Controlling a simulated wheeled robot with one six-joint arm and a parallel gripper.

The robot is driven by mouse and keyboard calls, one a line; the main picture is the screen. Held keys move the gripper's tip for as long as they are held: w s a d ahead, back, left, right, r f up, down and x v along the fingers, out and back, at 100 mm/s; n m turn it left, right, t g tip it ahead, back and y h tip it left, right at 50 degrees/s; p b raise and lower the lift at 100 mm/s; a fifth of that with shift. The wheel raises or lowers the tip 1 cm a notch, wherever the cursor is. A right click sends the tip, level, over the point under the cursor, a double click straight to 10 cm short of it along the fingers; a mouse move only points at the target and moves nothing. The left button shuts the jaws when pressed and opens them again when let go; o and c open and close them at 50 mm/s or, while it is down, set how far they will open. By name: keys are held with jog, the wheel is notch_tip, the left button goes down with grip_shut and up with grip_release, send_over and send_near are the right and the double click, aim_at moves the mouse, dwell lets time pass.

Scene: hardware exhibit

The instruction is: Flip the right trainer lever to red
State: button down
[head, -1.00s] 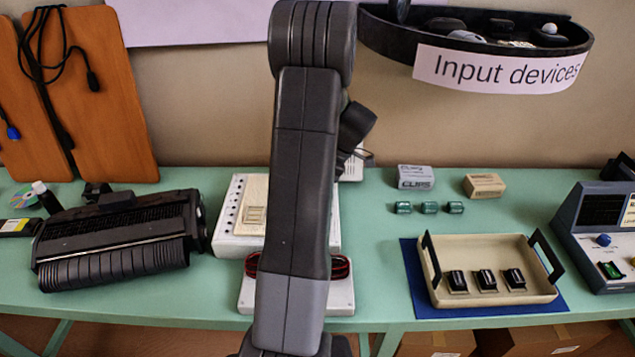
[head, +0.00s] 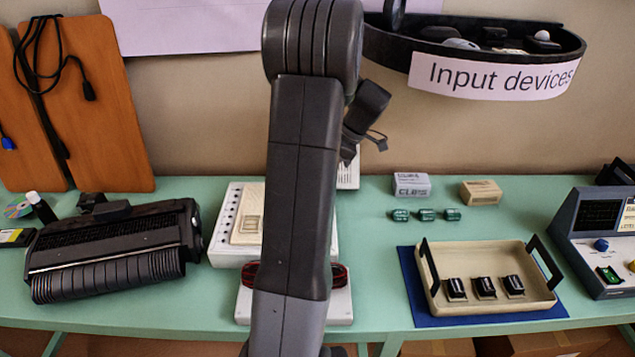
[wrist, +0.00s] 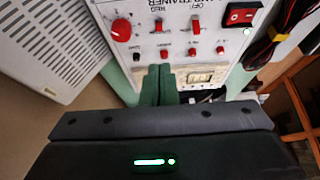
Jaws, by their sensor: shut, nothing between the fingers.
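In the wrist view the white trainer panel (wrist: 180,43) shows upside-down lettering that includes "TRAINER". It carries a large red knob (wrist: 121,30), a red rocker switch (wrist: 241,14) and several small red controls, among them one at the upper middle (wrist: 158,23) and one to its right (wrist: 195,27). I cannot tell which is the right lever or how it is set. My gripper (wrist: 158,84) is shut and empty, its dark green fingers side by side at the panel's edge; contact is unclear. In the head view my arm hides much of the white trainer equipment (head: 222,225).
A black printer-like device (head: 115,250) stands left on the green table. A beige tray (head: 440,298) with several black parts sits right on a blue mat. A blue-grey console (head: 590,260) is farther right. A black shelf labelled "Input devices" (head: 490,78) hangs above.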

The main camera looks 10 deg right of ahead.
jog(key=v, duration=0.5)
